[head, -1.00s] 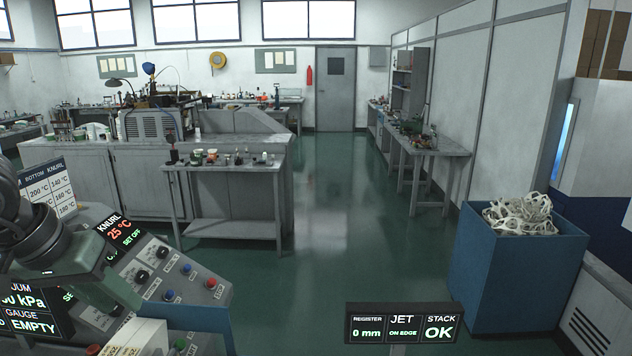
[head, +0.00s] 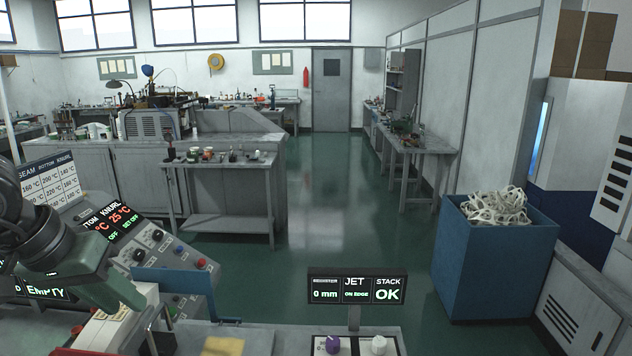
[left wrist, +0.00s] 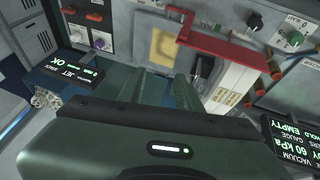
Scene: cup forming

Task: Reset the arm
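My left arm comes in from the left in the head view, with the left gripper (head: 135,300) low over the front of the control console. Its fingertips are hard to make out there. In the left wrist view the two fingers of the left gripper (left wrist: 170,92) stand apart with a gap between them and nothing held. They point toward the worktop, near a yellow pad (left wrist: 166,45). My right gripper is in neither view.
A sloped control console (head: 165,255) with displays stands at left. A jet display (head: 355,290) reads "0 mm", "on edge", "stack OK". A purple knob (head: 333,345) sits below it. A blue bin (head: 490,265) holds pale scrap. The green floor beyond is clear.

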